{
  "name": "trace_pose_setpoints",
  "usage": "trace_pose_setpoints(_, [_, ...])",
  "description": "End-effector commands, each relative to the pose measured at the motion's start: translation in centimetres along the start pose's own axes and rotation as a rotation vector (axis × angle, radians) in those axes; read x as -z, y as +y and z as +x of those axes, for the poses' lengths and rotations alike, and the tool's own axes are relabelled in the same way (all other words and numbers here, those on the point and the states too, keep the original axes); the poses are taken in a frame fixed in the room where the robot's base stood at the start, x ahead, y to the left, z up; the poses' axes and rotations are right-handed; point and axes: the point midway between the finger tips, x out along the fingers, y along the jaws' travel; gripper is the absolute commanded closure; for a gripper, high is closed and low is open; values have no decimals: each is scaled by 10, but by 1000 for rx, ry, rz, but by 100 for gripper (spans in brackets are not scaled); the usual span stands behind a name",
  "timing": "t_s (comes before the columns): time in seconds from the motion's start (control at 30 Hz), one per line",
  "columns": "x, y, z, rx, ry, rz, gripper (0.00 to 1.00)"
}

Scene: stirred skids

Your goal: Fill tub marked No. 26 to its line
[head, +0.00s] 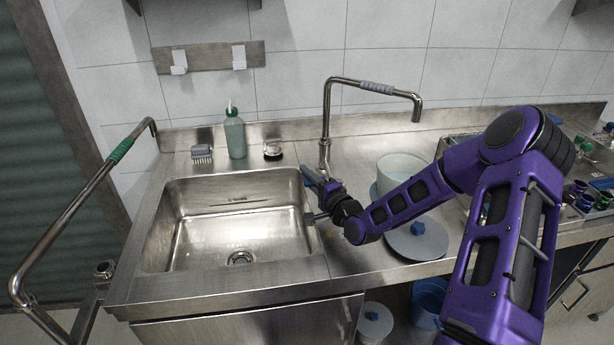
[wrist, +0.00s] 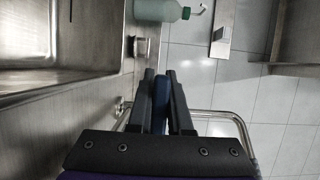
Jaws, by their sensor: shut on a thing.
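A pale round tub (head: 402,166) with blue at its side stands on the counter right of the tap. No number or fill line is readable on it, and its inside barely shows. The steel tap (head: 327,120) has a blue-grey sleeve, and its spout points right, its end appearing above the tub. My gripper (head: 312,182) is at the sink's right edge, in front of the tap's base. In the wrist view, its fingers (wrist: 161,95) are shut on a narrow blue piece (wrist: 161,104). I cannot tell whether this is the tap's lever.
The empty sink (head: 240,225) lies left of my gripper. A green bottle (head: 235,135) and a brush (head: 202,153) stand behind it. A grey lid (head: 418,241) lies on the counter below my forearm. A green-sleeved pipe (head: 120,150) stands left. Small cups crowd the right.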

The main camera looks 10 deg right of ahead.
Motion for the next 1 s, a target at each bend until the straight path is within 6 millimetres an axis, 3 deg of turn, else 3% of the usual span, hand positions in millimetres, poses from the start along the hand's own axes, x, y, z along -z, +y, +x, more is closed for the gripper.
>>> trace_pose_setpoints(0.9, [-7,0,-10,1,-141,0,100])
trace_pose_setpoints(0.93, [-7,0,-10,1,-141,0,77])
trace_pose_setpoints(1.0, [-7,0,-10,1,-141,0,65])
